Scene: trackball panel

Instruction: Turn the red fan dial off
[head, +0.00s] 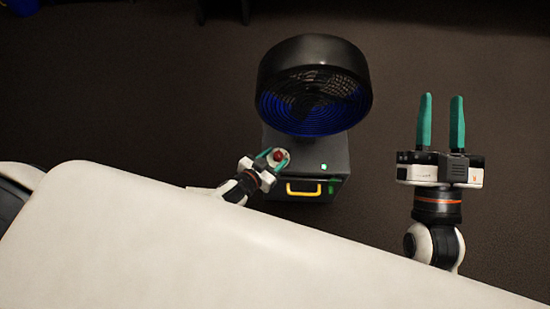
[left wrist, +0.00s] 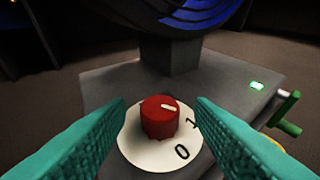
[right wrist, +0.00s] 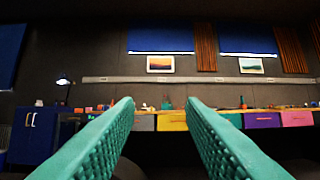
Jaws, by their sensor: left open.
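The red fan dial (left wrist: 160,117) is a round knob on a white disc (left wrist: 135,146) marked 0 and 1. Its white pointer line points to the upper right in the left wrist view, beyond the 1 and away from the 0. The dial sits on top of a grey box (left wrist: 105,88) under the fan (head: 313,85). In the head view, my left gripper (head: 273,156) is at the dial (head: 279,154). Its open green fingers lie on either side of the knob, with visible gaps. My right gripper (head: 441,98) is open and empty, well right of the fan.
A green light (head: 323,167) is lit on the box, above a yellow handle (head: 303,188). A green-tipped lever (left wrist: 285,106) sticks out at the box's right in the left wrist view. A large white surface (head: 180,245) fills the head view's foreground.

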